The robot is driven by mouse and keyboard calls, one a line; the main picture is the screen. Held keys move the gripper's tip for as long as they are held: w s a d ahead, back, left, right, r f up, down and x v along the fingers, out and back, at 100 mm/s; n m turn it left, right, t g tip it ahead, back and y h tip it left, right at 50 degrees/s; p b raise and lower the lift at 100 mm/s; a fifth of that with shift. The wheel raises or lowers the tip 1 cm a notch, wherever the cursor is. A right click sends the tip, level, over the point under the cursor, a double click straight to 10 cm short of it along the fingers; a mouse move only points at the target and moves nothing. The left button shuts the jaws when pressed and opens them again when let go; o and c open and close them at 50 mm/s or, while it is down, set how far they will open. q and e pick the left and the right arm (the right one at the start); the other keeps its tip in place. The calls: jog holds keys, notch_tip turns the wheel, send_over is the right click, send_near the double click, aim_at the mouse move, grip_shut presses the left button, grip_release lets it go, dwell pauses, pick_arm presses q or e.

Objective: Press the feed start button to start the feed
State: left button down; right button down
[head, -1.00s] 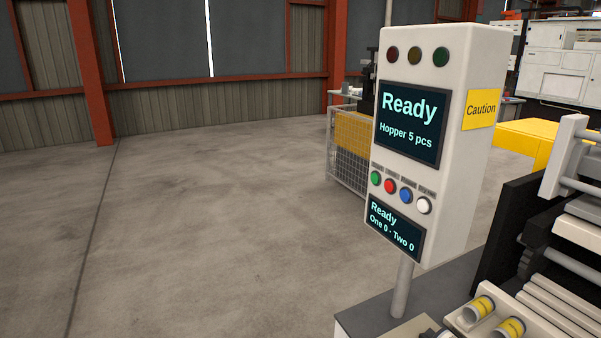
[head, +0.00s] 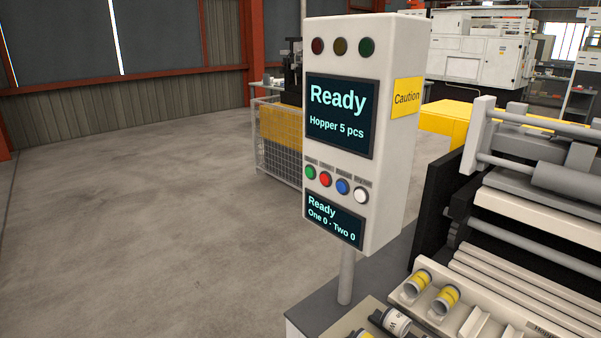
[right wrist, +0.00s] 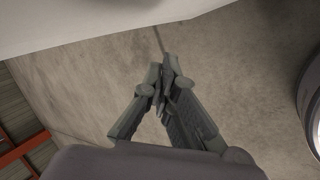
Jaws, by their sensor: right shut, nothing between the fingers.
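The control box (head: 385,150) stands upright on a grey post in the head view. A row of buttons sits between its two screens: green (head: 310,172), red (head: 326,180), blue (head: 343,187) and white (head: 361,195). The labels above them are too small to read. The upper screen (head: 340,115) reads "Ready, Hopper 5 pcs". The lower screen (head: 334,219) reads "Ready, One 0 - Two 0". My right gripper (right wrist: 166,68) shows in the right wrist view with its fingertips together and empty. No button shows there. Neither gripper shows in the head view.
Three unlit lamps (head: 340,47) top the box. The loader (head: 530,220) with rollers stands at the right, with several yellow-banded cylinders (head: 420,282) in front. A wire mesh cage (head: 282,150) stands behind the box. The floor (head: 150,230) at the left is clear.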

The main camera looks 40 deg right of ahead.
aim_at(309, 173)
jog(key=w+d+r+n+t+h, duration=0.1)
jog(key=w+r+n+t, duration=0.1)
jog(key=w+r, duration=0.65)
jog(key=w+r+n+t+h, duration=0.15)
jog(key=w+r, duration=0.25)
jog(key=r, duration=0.9)
jog(key=w+d+r+n+t+h, duration=0.1)
jog(key=w+r+n+t+h, duration=0.15)
jog(key=w+r, duration=0.65)
jog(key=s+r+t+h, duration=0.2)
jog(key=r, duration=1.4)
jog(key=s+r+m+t+h+p, duration=0.1)
jog(key=s+r+h, duration=0.2)
jog(key=r, duration=1.3)
jog(key=shift+s+a+r+t+h, duration=0.15)
jog(key=shift+s+r+t+h, duration=0.15)
jog(key=shift+s+r+t, duration=0.1)
jog(key=d+b, duration=0.1)
jog(key=d, duration=0.7)
jog(key=shift+w+d, duration=0.4)
jog(key=shift+d, duration=0.2)
